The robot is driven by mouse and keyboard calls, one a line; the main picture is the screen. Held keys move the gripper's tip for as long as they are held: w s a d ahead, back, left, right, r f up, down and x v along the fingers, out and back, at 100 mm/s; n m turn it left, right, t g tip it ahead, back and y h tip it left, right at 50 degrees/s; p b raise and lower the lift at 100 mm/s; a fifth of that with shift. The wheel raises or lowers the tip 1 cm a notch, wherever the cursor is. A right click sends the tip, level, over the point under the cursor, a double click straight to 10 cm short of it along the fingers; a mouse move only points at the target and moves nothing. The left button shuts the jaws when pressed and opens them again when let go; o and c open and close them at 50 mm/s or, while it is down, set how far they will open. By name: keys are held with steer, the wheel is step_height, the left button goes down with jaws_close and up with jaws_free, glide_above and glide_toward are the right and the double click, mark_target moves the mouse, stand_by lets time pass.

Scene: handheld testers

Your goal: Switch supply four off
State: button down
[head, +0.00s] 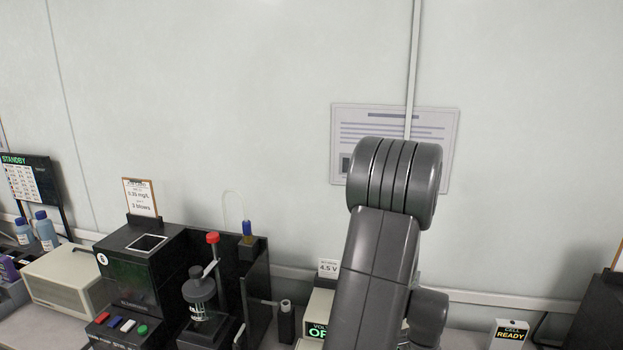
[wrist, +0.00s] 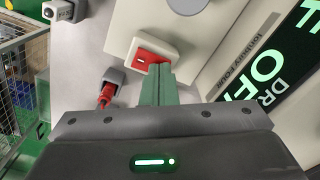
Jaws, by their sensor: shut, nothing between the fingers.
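In the wrist view a red rocker switch (wrist: 146,64) sits in a pale raised frame on a cream instrument (wrist: 190,50). A dark display (wrist: 278,75) on the instrument shows large green letters, partly cut off, starting "OF". My gripper (wrist: 160,70) is shut and empty, its green fingertips at the right lower edge of the switch; I cannot tell whether they touch it. In the head view a cream unit (head: 316,308) with a "4.5 V" card and a green-lettered display is partly hidden behind my arm. My gripper is hidden there.
In the wrist view a grey connector with a red plug (wrist: 106,94) lies left of the fingers, and a wire basket (wrist: 20,75) stands further left. In the head view a black tester (head: 140,265) stands left, and a "CELL READY" card (head: 510,334) stands right.

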step_height(320, 180, up, 7)
steer(key=p, duration=0.4)
steer(key=shift+p, duration=0.3)
steer(key=shift+f, duration=0.15)
